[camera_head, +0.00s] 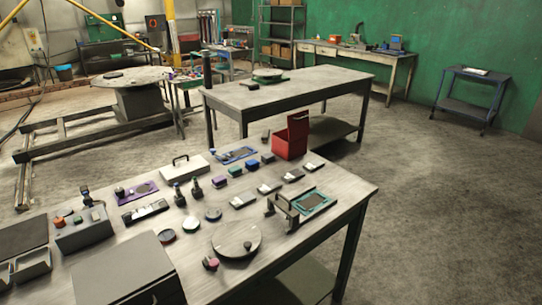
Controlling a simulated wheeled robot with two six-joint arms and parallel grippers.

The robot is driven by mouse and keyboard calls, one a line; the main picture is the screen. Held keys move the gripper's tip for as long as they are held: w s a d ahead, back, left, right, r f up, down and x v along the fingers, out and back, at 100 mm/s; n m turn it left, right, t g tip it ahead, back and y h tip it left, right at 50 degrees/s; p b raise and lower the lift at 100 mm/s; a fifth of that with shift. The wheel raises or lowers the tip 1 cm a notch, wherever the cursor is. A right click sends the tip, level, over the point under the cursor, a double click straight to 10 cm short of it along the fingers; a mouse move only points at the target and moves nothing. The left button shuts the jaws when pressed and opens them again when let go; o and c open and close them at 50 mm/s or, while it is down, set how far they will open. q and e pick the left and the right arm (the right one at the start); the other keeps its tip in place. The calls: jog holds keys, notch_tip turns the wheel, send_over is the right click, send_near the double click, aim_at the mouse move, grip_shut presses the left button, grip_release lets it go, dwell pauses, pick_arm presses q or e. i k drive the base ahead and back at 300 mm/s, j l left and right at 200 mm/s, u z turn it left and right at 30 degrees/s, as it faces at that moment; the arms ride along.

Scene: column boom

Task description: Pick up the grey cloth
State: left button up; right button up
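I cannot pick out a grey cloth with certainty. The near workbench (340,193) holds many small items, and none is clearly a folded or spread cloth. Small grey-and-white flat pieces (243,200) lie in a slanting row at its middle right, but they look like blocks rather than fabric. A small dark flat item (112,74) lies on the round table (150,75) at the back left; it is too small to tell what it is. Neither of my grippers is in view.
A red open box (291,138) stands at the near bench's far edge. A round grey disc (236,240) and large dark grey box (125,270) are at the front. A second bench (300,88) stands behind. The floor (430,190) at right is clear.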

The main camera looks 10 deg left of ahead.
aim_at(268, 158)
jog(key=i+l+z, duration=1.15)
jog(key=i, duration=0.65)
jog(key=i+z, duration=0.35)
jog(key=i, duration=0.65)
jog(key=i+u, duration=0.8)
jog(key=i, duration=0.15)
jog(key=i+l+u, duration=0.25)
jog(key=i+u, duration=0.15)
jog(key=i+j+u, duration=0.2)
jog(key=u, duration=0.25)
jog(key=i+u, duration=0.65)
jog(key=u, duration=0.25)
jog(key=i+l+u, duration=0.1)
jog(key=i+u, duration=0.2)
jog(key=u, duration=0.15)
jog(key=i+l+u, duration=0.25)
jog(key=u, duration=0.2)
